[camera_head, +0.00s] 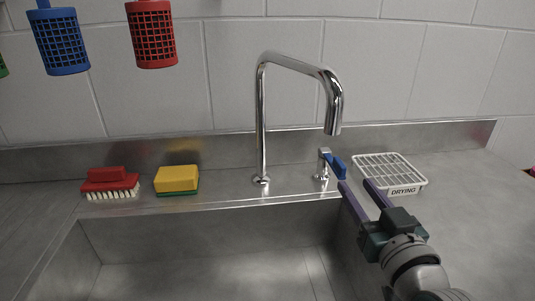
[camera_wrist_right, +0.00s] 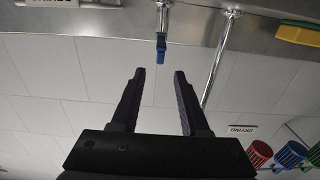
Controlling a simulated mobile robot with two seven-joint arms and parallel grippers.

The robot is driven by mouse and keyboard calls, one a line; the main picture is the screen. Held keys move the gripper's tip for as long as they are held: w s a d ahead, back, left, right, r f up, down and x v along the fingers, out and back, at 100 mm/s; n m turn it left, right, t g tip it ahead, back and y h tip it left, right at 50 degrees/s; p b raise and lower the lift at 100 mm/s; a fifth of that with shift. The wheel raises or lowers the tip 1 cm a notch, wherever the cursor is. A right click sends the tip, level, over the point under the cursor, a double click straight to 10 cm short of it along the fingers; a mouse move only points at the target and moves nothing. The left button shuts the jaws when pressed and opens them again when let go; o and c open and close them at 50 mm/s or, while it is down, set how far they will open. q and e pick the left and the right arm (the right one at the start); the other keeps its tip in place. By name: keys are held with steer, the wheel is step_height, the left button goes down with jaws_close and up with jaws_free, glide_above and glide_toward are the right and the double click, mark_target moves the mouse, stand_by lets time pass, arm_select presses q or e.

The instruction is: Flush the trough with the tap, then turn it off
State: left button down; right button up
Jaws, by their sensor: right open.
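The chrome tap (camera_head: 261,120) stands on the ledge behind the steel trough (camera_head: 200,255). Its spout bends right and down, and no water shows below it. The tap's blue lever (camera_head: 339,166) sits on a small chrome valve right of the tap's base. My right gripper (camera_head: 357,184) is open and empty, with its purple fingers just in front of and right of the lever; I cannot tell whether they touch. In the right wrist view the lever (camera_wrist_right: 161,46) shows beyond the open fingertips (camera_wrist_right: 160,73), roughly between them. My left gripper is not in view.
A red brush (camera_head: 108,181) and a yellow-green sponge (camera_head: 177,179) lie on the ledge at left. A white rack marked DRYING (camera_head: 390,170) stands right of the lever, behind my gripper. Blue (camera_head: 62,42) and red (camera_head: 151,35) mesh cups hang at upper left.

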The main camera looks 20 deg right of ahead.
mark_target(344, 172)
arm_select(q)
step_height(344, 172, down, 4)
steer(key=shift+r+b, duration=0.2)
steer(key=shift+b, duration=0.95)
arm_select(e)
steer(key=x, duration=0.7)
steer(key=shift+w+f, duration=0.25)
steer(key=shift+c, duration=0.2)
steer(key=c, duration=0.5)
jaws_close()
